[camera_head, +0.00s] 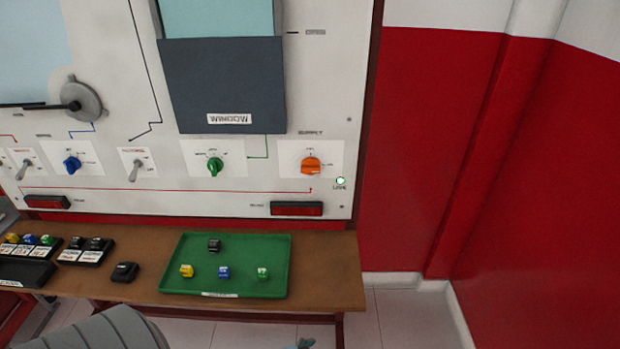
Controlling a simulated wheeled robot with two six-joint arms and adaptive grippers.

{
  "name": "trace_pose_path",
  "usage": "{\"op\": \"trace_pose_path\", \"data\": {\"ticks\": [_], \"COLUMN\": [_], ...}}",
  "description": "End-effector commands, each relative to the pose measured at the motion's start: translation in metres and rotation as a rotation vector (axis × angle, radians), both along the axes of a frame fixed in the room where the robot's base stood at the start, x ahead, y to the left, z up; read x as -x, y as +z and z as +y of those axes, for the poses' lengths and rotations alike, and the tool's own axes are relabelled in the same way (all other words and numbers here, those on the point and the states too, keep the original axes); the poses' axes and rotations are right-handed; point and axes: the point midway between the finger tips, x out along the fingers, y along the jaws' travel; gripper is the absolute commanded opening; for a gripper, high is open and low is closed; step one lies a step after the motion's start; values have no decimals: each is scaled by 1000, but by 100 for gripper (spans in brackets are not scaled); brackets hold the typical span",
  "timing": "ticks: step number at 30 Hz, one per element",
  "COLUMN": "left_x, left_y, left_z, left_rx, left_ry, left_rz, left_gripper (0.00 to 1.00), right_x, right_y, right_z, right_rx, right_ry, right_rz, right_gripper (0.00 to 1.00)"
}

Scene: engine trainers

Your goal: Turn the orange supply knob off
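The orange supply knob (311,166) sits on a white plate at the lower right of the trainer panel, under a label that seems to read SUPPLY. Its grip bar looks roughly level, and its small markings are too blurred to read. A small round lamp (340,181) just below and right of it looks white with a green rim, above a small label. Nothing touches the knob or covers it.
A green knob (215,166), a blue knob (72,163) and toggle switches (135,171) share the panel. Below, a brown bench (335,270) holds a green tray (190,250) with small coloured parts. A grey ribbed object (95,333) shows at the bottom left. Space before the knob is clear.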

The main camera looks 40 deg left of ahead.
Motion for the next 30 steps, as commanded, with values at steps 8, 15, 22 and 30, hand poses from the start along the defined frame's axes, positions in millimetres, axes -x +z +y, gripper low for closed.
{"op": "trace_pose_path", "data": {"ticks": [8,15,22,30], "left_x": [-76,-138,-133,-144], "left_y": [137,225,273,289], "left_z": [-30,11,99,137], "left_rx": [40,-23,-227,-297], "left_ry": [-95,115,558,683], "left_rz": [-419,-934,-1226,-1258], "left_gripper": [62,62,62,62], "right_x": [-9,-9,-8,-8], "right_y": [-4,-5,-5,-3], "right_z": [0,-2,-2,-2], "right_rx": [1,3,3,3], "right_ry": [1,1,2,2], "right_rz": [-16,-16,-15,-14], "right_gripper": [0,0,0,0]}}
